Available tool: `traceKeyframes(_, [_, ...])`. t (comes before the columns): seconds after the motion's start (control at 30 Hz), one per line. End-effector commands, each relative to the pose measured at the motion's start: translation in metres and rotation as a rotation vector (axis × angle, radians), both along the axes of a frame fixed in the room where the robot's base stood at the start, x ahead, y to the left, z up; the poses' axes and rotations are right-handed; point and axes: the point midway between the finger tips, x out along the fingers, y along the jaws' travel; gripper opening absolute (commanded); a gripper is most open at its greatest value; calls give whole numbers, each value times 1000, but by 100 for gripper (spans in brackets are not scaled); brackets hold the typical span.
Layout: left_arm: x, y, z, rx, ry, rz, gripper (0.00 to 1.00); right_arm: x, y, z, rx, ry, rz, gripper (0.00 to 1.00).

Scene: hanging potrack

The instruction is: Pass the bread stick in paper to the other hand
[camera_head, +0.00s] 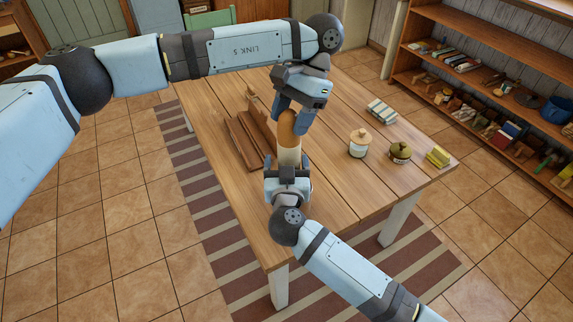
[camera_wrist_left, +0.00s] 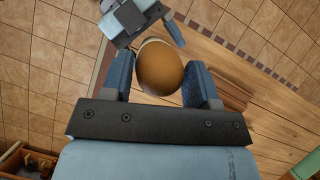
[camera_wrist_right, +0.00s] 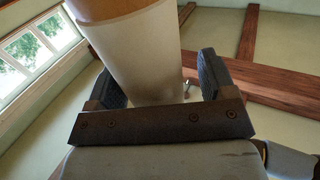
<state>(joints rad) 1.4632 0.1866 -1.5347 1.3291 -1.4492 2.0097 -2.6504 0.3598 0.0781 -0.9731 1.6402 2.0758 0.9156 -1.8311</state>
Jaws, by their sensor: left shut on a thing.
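The bread stick in paper (camera_head: 289,153) is upright above the table, its brown bread end up and its pale paper sleeve below. My left gripper (camera_head: 292,117) is shut on the brown upper end, which shows between its fingers in the left wrist view (camera_wrist_left: 160,70). My right gripper (camera_head: 288,175) is below, at the lower end of the paper. In the right wrist view the paper sleeve (camera_wrist_right: 145,60) stands between the open fingers, with a gap at the right finger. The very bottom of the sleeve is partly hidden.
The wooden table (camera_head: 340,185) lies beneath. A brown wooden rack (camera_head: 245,138) is left of the bread. Two lidded jars (camera_head: 359,143) (camera_head: 399,153), a yellow block (camera_head: 438,157) and a striped stack (camera_head: 381,111) stand to the right. A shelf (camera_head: 490,85) is at the far right.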

Motion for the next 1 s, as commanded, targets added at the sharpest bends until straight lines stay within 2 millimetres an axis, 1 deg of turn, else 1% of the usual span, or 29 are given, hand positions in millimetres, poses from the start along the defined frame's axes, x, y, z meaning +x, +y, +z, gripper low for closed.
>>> traceKeyframes(0.03, [0,0,0,0,0,0,12,0,0,0,0,0,0,65])
traceKeyframes(0.07, [0,0,0,0,0,0,12,0,0,0,0,0,0,58])
traceKeyframes(0.1, [0,0,0,0,0,0,12,0,0,0,0,0,0,49])
traceKeyframes(0.17, [0,0,0,-1,0,-1,12,0,0,0,0,0,1,35])
traceKeyframes(0.2, [0,-1,1,-2,0,0,12,-1,1,0,0,0,2,26])
traceKeyframes(0.27, [0,-1,1,-3,0,-1,12,-1,1,0,0,0,3,24])
traceKeyframes(0.3, [0,-1,1,-3,-1,-1,64,-1,1,1,1,-1,3,24])
traceKeyframes(0.4, [0,-1,1,-3,0,-1,84,-1,1,1,1,-1,3,24])
traceKeyframes(0.67, [0,-1,1,-1,-1,0,84,0,0,1,0,-1,1,24])
traceKeyframes(0.77, [2,-2,6,-1,-2,0,84,0,0,1,0,-1,1,24])
traceKeyframes(0.87, [7,-7,18,0,-4,0,84,0,0,1,0,-1,0,24])
traceKeyframes(1.0, [18,-16,45,1,-6,0,84,0,0,1,0,-1,0,24])
